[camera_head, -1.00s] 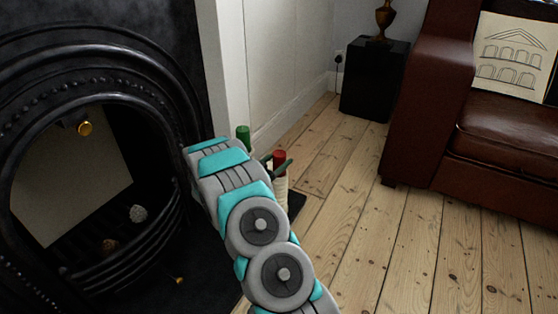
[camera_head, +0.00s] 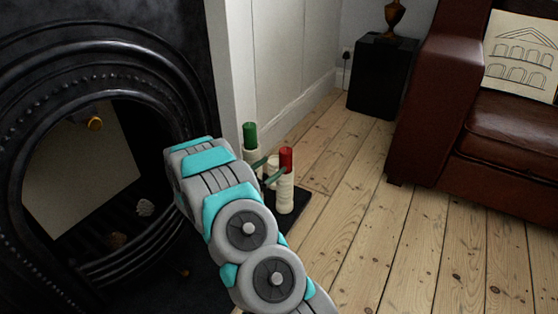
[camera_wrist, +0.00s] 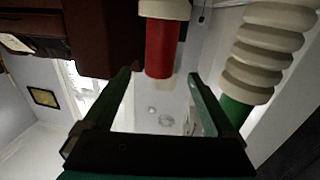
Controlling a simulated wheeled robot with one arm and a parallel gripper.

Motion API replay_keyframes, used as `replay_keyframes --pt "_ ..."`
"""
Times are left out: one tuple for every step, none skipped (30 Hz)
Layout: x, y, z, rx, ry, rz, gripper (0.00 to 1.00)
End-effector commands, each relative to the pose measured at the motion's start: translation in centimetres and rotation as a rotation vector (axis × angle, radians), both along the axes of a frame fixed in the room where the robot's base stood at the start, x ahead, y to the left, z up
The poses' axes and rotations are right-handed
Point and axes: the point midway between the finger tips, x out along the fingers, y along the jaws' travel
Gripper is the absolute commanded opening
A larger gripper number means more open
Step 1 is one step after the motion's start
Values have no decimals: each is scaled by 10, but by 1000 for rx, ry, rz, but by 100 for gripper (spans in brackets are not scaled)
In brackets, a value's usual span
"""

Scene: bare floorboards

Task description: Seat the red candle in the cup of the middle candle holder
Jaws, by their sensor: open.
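The red candle (camera_head: 286,158) stands upright on a cream ribbed holder (camera_head: 285,195), the right one in the head view. A green candle (camera_head: 250,135) stands on another cream holder (camera_head: 251,156) to its left. A cream part (camera_head: 272,163) shows between them, mostly hidden by my gripper; I cannot tell whether it is the middle holder. My gripper (camera_head: 267,169) is open, its green fingers near the holders. In the wrist view, which is upside down, the red candle (camera_wrist: 160,48) appears between the open fingers (camera_wrist: 160,78), apparently not gripped. The green candle (camera_wrist: 235,112) is to the right.
The holders stand on a dark base (camera_head: 310,197) on the floorboards. A black fireplace (camera_head: 110,60) is close on the left, with a white wall behind. A black pedestal (camera_head: 380,75) and a brown leather sofa (camera_head: 425,110) stand farther back. Floorboards at right are clear.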

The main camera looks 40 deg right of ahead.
Motion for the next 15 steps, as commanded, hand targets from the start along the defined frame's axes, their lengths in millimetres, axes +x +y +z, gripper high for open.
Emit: replay_keyframes --pt "-1 9 0 2 0 2 91" --pt "-2 13 0 2 0 2 91" --pt "-4 18 0 2 0 2 91" --pt "-4 22 0 1 0 3 91" --pt "-5 25 1 1 0 3 91" --pt "-6 28 1 0 0 2 91" --pt "-6 31 1 0 0 2 91" --pt "-7 33 1 -1 -1 2 91" --pt "-8 35 1 -1 0 0 91" --pt "-8 36 1 -1 0 0 91" --pt "-9 37 1 -1 -1 -1 91" --pt "-9 38 0 -1 0 -1 91" --pt "-9 38 0 -1 0 -1 91" --pt "-9 39 0 -1 -1 -1 91" --pt "-9 39 0 0 -1 -1 91"
